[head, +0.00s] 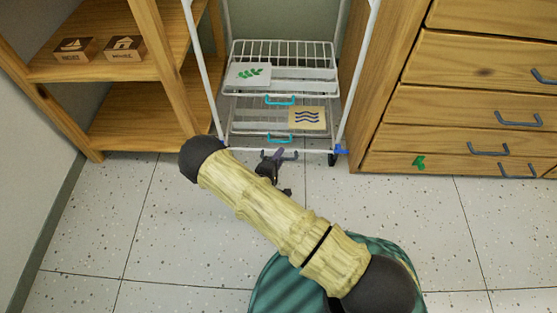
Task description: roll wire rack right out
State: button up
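The white wire rack (334,98) stands upright in the gap between an open wooden shelf and a wooden drawer cabinet. My arm crosses in front of the floor. The fingers are small and dark, so whether they close on the handle cannot be told.
The wooden shelf (130,92) on the left holds two small wooden blocks (100,48). The drawer cabinet (430,104) closely flanks the rack on the right. A leaf card (248,75) and a wave card (307,118) are on the rack. The tiled floor (400,215) in front is clear.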

grip_shut()
jog(key=shift+s, duration=0.1)
